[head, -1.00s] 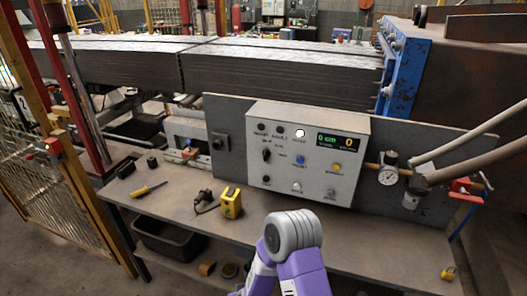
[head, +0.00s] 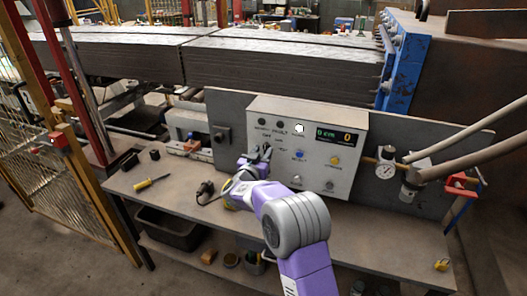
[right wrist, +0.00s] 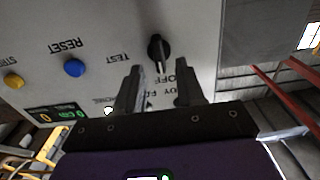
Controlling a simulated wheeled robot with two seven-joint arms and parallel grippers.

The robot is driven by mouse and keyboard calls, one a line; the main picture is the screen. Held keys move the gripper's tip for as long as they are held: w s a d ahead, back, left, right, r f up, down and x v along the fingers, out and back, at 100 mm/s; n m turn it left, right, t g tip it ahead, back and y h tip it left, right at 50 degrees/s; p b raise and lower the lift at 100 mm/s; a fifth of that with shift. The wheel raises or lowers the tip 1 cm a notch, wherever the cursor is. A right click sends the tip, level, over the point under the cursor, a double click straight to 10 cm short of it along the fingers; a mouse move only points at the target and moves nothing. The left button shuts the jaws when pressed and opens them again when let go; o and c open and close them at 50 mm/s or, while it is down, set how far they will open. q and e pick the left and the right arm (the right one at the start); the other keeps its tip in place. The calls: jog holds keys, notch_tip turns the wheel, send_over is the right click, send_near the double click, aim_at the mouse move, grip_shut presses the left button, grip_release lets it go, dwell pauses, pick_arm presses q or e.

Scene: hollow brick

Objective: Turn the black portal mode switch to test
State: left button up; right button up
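The control box (head: 340,120) is a pale panel on the dark backboard, with lamps, buttons and a small display. Its black mode switch (right wrist: 156,46) is a knob with a long pointer in the right wrist view, where the lettering is upside down. The pointer is toward the OFF lettering; TEST lies left of the knob. My right gripper (head: 262,154) is at the panel's left part and hides most of the switch in the head view. In the wrist view my right gripper (right wrist: 160,70) is open, fingers on either side of the knob's lower end, apparently not pressed on it. My left gripper is not in view.
Blue reset button (head: 299,155) and yellow button (head: 335,160) are close by on the panel. A gauge (head: 385,170) and pipes stand at right. A yellow screwdriver (head: 152,182) lies at left on the bench (head: 180,205). A cabled yellow device is partly behind my arm.

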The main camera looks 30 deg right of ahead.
jog(key=shift+x, duration=0.8)
grip_shut()
